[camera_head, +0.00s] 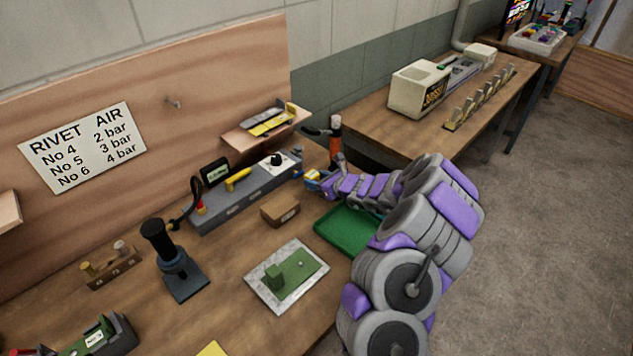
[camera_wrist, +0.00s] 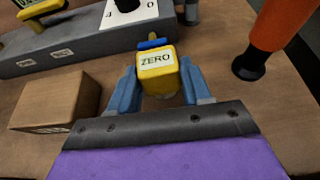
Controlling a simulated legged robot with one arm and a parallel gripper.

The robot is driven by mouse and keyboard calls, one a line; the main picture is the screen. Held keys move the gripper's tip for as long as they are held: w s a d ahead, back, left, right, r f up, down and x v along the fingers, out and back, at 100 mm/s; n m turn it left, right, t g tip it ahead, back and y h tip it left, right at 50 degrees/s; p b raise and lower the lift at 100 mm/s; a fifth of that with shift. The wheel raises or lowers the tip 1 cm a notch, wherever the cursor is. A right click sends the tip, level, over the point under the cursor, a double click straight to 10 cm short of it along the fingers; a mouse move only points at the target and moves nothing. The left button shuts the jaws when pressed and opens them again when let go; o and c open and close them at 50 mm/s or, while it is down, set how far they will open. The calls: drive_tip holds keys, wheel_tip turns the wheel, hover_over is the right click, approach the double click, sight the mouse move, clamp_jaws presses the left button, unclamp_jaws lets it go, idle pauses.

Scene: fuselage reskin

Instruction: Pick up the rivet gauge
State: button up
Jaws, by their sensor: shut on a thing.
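A small yellow block labelled ZERO (camera_wrist: 157,76), with a blue piece on top, sits between the two blue fingers of my gripper (camera_wrist: 156,90). My gripper is shut on it. In the head view the yellow block (camera_head: 312,174) shows small at the tip of my gripper (camera_head: 316,183), near the right end of the grey bench unit. I cannot tell from the pictures whether this block is the rivet gauge; no other thing in view is labelled as one. The block's lower part is partly hidden by the gripper, and I cannot tell whether it touches the bench.
The grey unit (camera_head: 247,195) with a black knob stands behind. A brown box (camera_head: 280,209) is to the left, an orange-handled tool (camera_head: 335,133) to the right. A green tray (camera_head: 345,235) lies partly under my arm. A metal plate with green block (camera_head: 289,275) lies in front.

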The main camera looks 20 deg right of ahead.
sight(313, 178)
drive_tip(key=r, duration=0.2)
drive_tip(key=a+r+p, duration=0.1)
drive_tip(key=shift+a+r+p, duration=0.2)
drive_tip(key=shift+r+p, duration=0.1)
drive_tip(key=shift+r, duration=0.1)
drive_tip(key=s+p, duration=0.1)
drive_tip(key=s, duration=0.3)
drive_tip(key=s+d+p, duration=0.1)
drive_tip(key=s, duration=0.4)
drive_tip(key=s+r, duration=0.1)
drive_tip(key=s, duration=0.4)
drive_tip(key=shift+d+r+p, duration=0.1)
drive_tip(key=shift+d+p, duration=0.3)
drive_tip(key=shift+s, duration=0.65)
drive_tip(key=shift+s+d, duration=0.2)
drive_tip(key=shift+s, duration=0.1)
